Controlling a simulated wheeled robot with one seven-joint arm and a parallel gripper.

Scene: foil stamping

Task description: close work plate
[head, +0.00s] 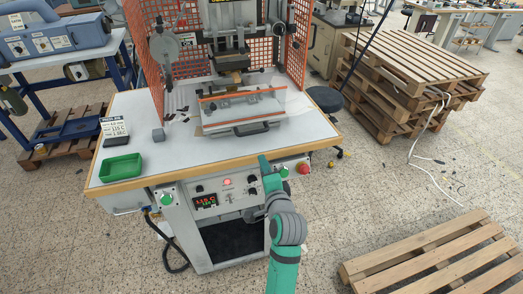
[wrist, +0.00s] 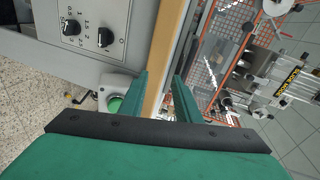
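The work plate (head: 215,126) is a light, flat plate on the table in front of the stamping press, with a dark bar handle (head: 252,128) on its front side. A clear guard with orange edges (head: 243,93) stands over it and partly hides what lies behind. My gripper (head: 263,160) is at the table's front edge, below and in front of the handle and apart from it. In the wrist view my gripper (wrist: 160,75) has its two green fingers apart with nothing held; the wooden table edge (wrist: 165,50) shows between them.
Below the edge is a control panel with knobs (head: 252,191), green buttons (head: 284,172) and a red button (head: 304,169). A green tray (head: 121,167) and grey block (head: 158,134) sit on the table's left. Orange mesh (head: 296,45) flanks the press. Pallets (head: 405,70) stand right.

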